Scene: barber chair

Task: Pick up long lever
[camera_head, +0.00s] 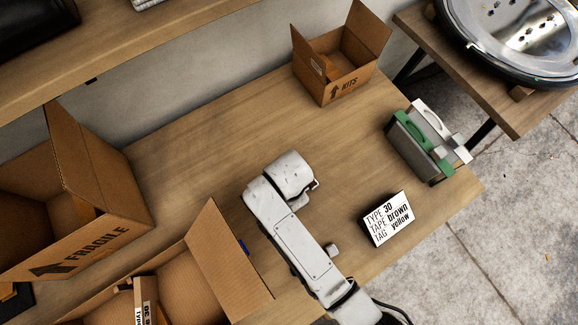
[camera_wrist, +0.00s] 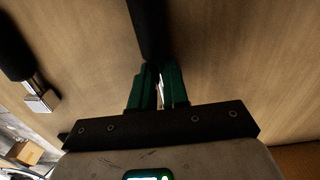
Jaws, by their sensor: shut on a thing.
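My gripper's green fingers (camera_wrist: 158,88) are shut on a long black bar, which looks like the long lever (camera_wrist: 149,30), in the wrist view. The bar runs from between the fingers to the top edge, where it is cut off. Its far end is hidden. I cannot tell whether it is clear of the table. A second lever with a black grip (camera_wrist: 14,52) and a square metal end (camera_wrist: 41,101) lies on the table to the left, apart from my fingers. In the head view, my white arm hides the gripper and the held bar.
The wooden table (camera_head: 215,150) has clear room in its middle. A KITS box (camera_head: 337,85) stands at the back, a FRAGILE box (camera_head: 90,235) and another open box (camera_head: 228,262) at left. A label card (camera_head: 389,219) and a green-and-white case (camera_head: 425,140) stand at right.

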